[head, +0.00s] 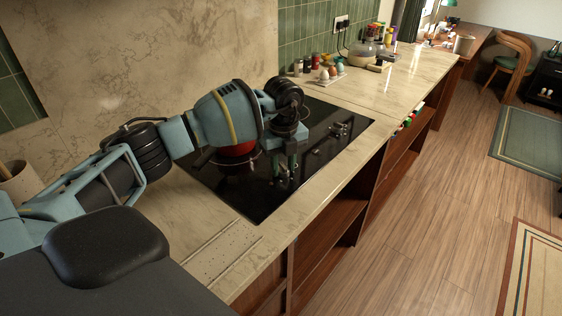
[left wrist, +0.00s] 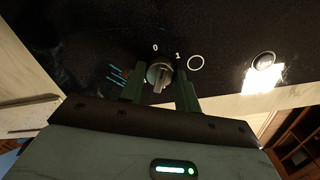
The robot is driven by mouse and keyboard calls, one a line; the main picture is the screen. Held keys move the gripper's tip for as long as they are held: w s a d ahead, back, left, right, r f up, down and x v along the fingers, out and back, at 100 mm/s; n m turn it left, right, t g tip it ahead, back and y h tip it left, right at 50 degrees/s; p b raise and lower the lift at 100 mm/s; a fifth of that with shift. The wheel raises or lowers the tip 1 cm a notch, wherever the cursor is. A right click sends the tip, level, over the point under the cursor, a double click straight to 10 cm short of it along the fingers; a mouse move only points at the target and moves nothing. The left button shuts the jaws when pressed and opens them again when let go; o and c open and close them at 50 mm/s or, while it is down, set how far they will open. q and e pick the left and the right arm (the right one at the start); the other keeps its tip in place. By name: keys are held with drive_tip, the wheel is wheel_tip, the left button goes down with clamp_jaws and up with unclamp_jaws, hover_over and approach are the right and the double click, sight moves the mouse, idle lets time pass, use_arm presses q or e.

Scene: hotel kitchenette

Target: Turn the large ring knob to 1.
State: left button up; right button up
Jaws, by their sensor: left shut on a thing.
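The black glass cooktop (head: 325,150) is set in the pale stone counter. In the left wrist view a round grey knob (left wrist: 158,73) sits beside a printed large ring, with the marks 0 and 1 above it. The 0 is just left of the knob's top and the 1 is to its upper right. I cannot tell which mark the knob points to. My left gripper (head: 284,176) reaches down over the cooktop, and its dark green fingers (left wrist: 160,82) are shut on this knob, one on each side. My right gripper is not in view.
Another knob (left wrist: 264,60) is to the right in the left wrist view. A red pot (head: 236,150) is partly hidden behind my left arm. An egg rack (head: 329,76), jars and a kettle stand farther back on the counter. Open shelves (head: 325,235) are below.

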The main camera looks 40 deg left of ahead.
sight(283, 166)
use_arm(q)
drive_tip(key=m, duration=0.3)
drive_tip(key=shift+r+m+p, duration=0.15)
drive_tip(key=shift+m+p, duration=0.15)
drive_tip(key=shift+p, duration=0.1)
drive_tip(key=shift+m, duration=1.8)
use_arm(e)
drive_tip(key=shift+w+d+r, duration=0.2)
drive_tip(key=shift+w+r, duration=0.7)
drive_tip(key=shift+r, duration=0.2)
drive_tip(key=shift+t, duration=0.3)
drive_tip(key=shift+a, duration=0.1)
use_arm(q)
drive_tip(key=o, duration=1)
wheel_tip(283, 166, up, 8)
drive_tip(key=shift+f, duration=0.25)
